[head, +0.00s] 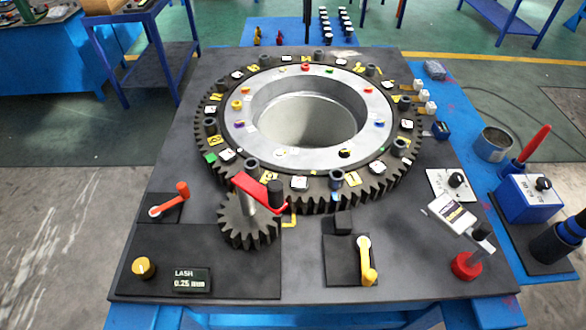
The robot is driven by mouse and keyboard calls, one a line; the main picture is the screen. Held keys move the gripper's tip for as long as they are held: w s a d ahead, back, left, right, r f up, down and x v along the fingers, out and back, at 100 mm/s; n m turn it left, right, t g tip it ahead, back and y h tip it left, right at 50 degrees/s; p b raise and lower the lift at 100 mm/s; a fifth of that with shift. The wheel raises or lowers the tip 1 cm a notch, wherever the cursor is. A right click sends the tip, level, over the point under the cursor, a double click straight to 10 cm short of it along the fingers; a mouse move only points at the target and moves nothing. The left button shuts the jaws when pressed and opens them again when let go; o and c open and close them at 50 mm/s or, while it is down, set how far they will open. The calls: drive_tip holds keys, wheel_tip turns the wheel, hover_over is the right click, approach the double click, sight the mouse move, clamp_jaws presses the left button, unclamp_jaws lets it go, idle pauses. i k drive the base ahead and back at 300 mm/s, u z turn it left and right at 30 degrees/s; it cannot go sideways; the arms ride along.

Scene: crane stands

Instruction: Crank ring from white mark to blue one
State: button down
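A large dark toothed ring (316,204) lies flat on a grey plate, around a pale inner ring (262,150). The inner ring carries small coloured marks: a white one (281,153) at the front, a blue one (379,123) at the right, and red, yellow, green, orange and purple ones. The dark ring bears white and yellow tags. A small pinion (248,228) sits at the ring's front left, apparently meshing with its teeth. A red crank arm (258,192) with a black knob (275,190) lies over the pinion, pointing right. My gripper is not in view.
In front are an orange-handled lever (170,203), a yellow knob (144,266), a display reading LASH 0.25 mm (191,281) and a yellow lever (367,262).

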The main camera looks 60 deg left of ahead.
sight(248, 217)
drive_tip(key=u, duration=2.85)
